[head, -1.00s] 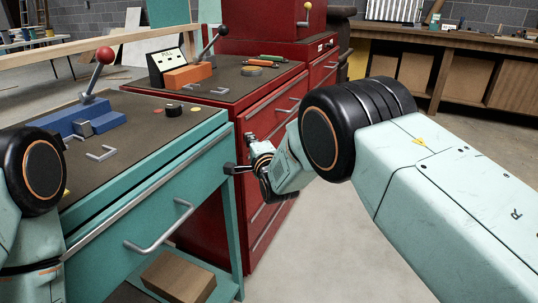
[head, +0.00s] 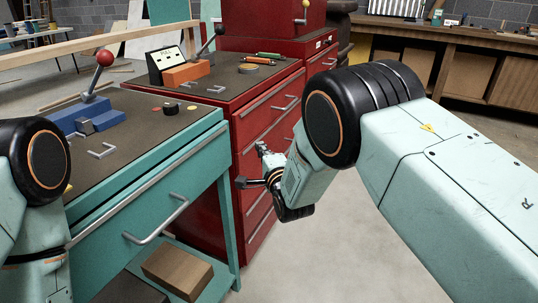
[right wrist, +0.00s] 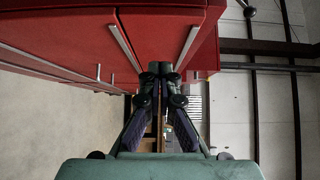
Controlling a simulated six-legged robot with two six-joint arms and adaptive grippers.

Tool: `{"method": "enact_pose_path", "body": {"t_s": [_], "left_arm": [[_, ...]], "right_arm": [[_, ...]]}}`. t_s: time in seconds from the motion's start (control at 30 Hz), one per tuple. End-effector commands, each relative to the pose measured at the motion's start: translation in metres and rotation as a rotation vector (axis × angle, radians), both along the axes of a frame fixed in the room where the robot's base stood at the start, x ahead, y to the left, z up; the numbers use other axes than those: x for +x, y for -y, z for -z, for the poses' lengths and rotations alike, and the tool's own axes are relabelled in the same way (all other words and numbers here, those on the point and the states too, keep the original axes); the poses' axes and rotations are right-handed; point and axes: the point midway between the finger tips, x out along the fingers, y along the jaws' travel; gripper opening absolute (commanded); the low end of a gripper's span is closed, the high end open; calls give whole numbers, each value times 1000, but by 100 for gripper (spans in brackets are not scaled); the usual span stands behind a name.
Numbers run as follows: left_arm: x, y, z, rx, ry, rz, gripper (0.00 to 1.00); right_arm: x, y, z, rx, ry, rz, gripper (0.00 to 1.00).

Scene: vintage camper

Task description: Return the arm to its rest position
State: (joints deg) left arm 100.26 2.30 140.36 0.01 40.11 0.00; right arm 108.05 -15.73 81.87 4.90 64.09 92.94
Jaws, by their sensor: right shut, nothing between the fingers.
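My right arm comes in from the right in the head view, with its gripper (head: 258,170) low in front of the red tool cabinet (head: 249,131). The gripper is shut and holds nothing. In the right wrist view its fingers (right wrist: 160,74) meet at the tips, with only background around them. It appears apart from the teal bench (head: 207,188) to its left. My left arm shows at the left edge of the head view, but its gripper is out of frame.
On the teal bench stand a blue lever device (head: 90,116) and a metal handle (head: 102,151). An orange lever device (head: 186,74) is on the red cabinet. Open floor (head: 330,245) lies below the right arm.

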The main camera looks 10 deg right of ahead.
Motion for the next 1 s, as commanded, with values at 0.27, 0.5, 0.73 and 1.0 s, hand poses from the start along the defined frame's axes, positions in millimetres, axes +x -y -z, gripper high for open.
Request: {"method": "enact_pose_path", "body": {"t_s": [0.27,0.5,0.73,1.0], "left_arm": [[0,0,-16,0,0,0,44],[0,0,-18,0,0,0,44],[0,0,-18,0,0,0,44],[0,0,-20,0,0,0,44]], "right_arm": [[-37,7,-2,1,-1,0,0],[-48,11,0,-46,5,1,0],[-71,20,46,-471,-95,-34,0],[-176,75,149,-1048,-419,-249,0]]}}
